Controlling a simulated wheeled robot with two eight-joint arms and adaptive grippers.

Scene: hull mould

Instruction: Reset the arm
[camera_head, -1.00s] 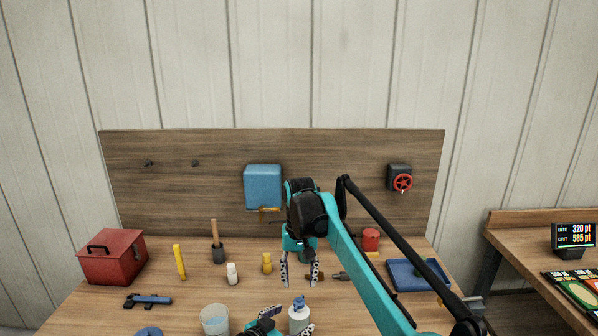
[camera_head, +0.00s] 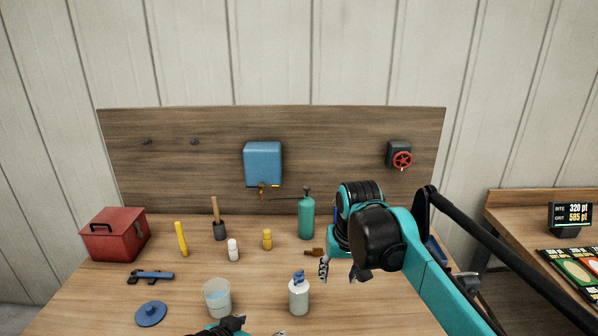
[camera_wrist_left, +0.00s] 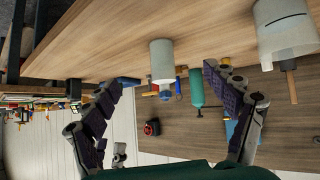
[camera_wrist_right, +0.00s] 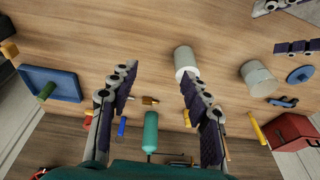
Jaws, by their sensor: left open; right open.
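My right gripper (camera_head: 340,270) hangs above the right part of the bench, open and empty. In the right wrist view its two fingers (camera_wrist_right: 157,77) are spread with nothing between the tips but bench top. My left gripper (camera_head: 255,330) is mostly cut off by the bottom edge of the head view. In the left wrist view its fingers (camera_wrist_left: 164,78) are wide apart and empty, with the white bottle (camera_wrist_left: 162,62) beyond them in the gap. My right arm hides part of the bench's right side in the head view.
The bench holds a red toolbox (camera_head: 116,234), a glass of water (camera_head: 217,297), a white pump bottle (camera_head: 299,295), a teal sprayer (camera_head: 306,218) and small tools. A blue tray (camera_wrist_right: 50,84) shows in the right wrist view.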

